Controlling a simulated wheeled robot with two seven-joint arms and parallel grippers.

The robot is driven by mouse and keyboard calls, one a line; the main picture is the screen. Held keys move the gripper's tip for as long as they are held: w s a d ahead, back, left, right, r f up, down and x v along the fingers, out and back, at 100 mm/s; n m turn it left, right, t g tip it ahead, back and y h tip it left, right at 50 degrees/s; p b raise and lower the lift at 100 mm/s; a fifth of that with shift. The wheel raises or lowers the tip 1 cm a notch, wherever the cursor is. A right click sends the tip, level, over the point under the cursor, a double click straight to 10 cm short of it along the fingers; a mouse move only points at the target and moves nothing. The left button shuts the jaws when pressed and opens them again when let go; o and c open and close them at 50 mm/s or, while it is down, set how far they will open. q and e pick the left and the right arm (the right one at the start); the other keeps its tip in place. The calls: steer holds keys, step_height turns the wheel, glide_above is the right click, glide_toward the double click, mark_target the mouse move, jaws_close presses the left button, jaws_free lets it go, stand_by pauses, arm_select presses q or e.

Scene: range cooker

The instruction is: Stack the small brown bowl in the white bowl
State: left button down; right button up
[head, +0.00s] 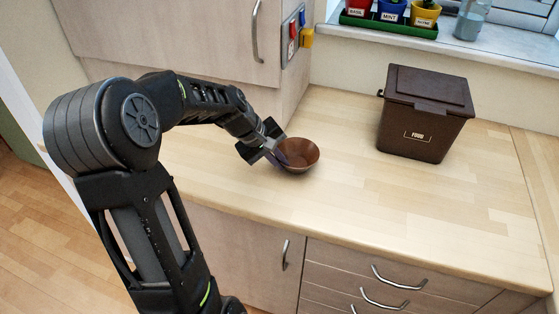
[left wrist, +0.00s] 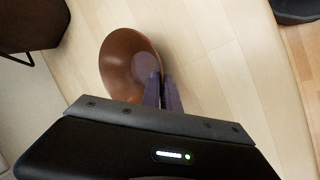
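The small brown bowl (head: 301,158) is upright at the counter, left of its middle in the head view. It also shows in the left wrist view (left wrist: 119,62). My left gripper (head: 279,156) is at the bowl's left side. In the left wrist view its two fingers (left wrist: 162,92) are close together at the bowl's rim, one inside the bowl and one outside, with the wall between them. I cannot tell whether the bowl is slightly off the counter. The white bowl is not in view. My right gripper is not in view.
A dark brown food bin (head: 424,118) stands on the wooden counter (head: 370,200) to the right. Potted herbs (head: 391,10) and a glass jar (head: 471,20) are on the windowsill. A wall cabinet (head: 170,40) is behind my left arm. The counter between bowl and bin is clear.

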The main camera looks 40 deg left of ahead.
arm_select(q)
steer(key=shift+f, duration=0.1)
steer(key=shift+f, duration=0.1)
steer(key=shift+f, duration=0.15)
steer(key=c, duration=1.6)
jaws_free()
steer(key=b+v, duration=0.1)
steer(key=v, duration=1.1)
steer(key=shift+r, duration=0.2)
